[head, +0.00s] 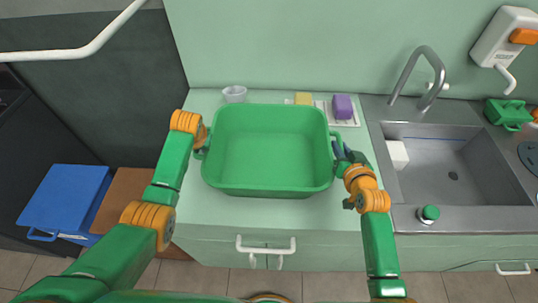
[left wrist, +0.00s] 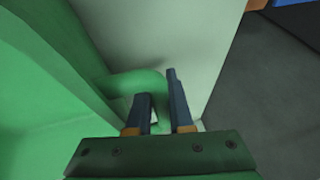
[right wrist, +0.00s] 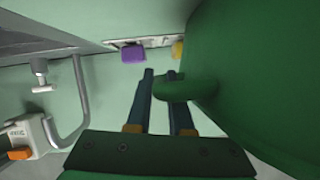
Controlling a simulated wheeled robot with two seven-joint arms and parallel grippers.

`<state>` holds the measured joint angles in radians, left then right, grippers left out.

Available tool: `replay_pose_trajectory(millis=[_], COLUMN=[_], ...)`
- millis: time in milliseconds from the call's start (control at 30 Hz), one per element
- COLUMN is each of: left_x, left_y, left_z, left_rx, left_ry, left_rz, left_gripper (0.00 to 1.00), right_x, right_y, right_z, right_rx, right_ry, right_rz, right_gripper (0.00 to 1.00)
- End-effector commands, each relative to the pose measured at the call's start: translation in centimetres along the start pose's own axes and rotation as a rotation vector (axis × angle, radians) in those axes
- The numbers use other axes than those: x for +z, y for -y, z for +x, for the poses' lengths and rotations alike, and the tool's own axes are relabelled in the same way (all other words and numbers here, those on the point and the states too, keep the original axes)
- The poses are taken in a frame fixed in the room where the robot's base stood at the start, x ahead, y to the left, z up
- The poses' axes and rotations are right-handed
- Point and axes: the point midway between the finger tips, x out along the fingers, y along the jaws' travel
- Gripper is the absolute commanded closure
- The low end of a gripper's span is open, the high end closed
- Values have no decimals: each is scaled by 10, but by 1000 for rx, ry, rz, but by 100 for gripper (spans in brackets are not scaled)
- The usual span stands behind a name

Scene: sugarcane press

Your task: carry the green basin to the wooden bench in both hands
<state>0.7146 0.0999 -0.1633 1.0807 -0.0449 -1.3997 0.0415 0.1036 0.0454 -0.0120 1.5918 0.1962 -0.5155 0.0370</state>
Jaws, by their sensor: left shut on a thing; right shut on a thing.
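The green basin (head: 268,147) is over the pale green counter, upright and empty. I cannot tell whether its base touches the counter. My left gripper (head: 203,146) is shut on the basin's left handle, which shows between the fingers in the left wrist view (left wrist: 150,84). My right gripper (head: 338,150) is shut on the right handle, which shows in the right wrist view (right wrist: 183,88). A brown wooden surface (head: 121,191), likely the wooden bench, stands low to the left of the counter, partly hidden by my left arm.
A blue box (head: 62,198) sits at the left side of the brown surface. Behind the basin are a cup (head: 234,93), a yellow sponge (head: 303,98) and a purple sponge (head: 342,106). A sink (head: 455,165) with a tap (head: 425,75) is at the right.

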Motion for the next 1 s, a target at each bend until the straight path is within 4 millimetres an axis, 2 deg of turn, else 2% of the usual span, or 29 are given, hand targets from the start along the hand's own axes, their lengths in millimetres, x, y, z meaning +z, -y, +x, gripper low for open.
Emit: replay_pose_trajectory(millis=[433, 567, 767, 1000], left_x=[-1, -7, -20, -19], left_y=[0, 4, 11, 10], left_z=[-2, -16, -47, -46], left_rx=[0, 0, 0, 0], left_ry=[-2, -2, -2, -2], left_rz=[0, 0, 0, 0], left_gripper=[100, 100, 100, 100], right_x=[-2, -16, -47, -46], right_y=[1, 3, 10, 9], right_z=[-1, -6, -19, -19], right_rx=[0, 0, 0, -1], right_ry=[0, 0, 0, 0], right_rz=[0, 0, 0, 0], right_gripper=[100, 100, 100, 100])
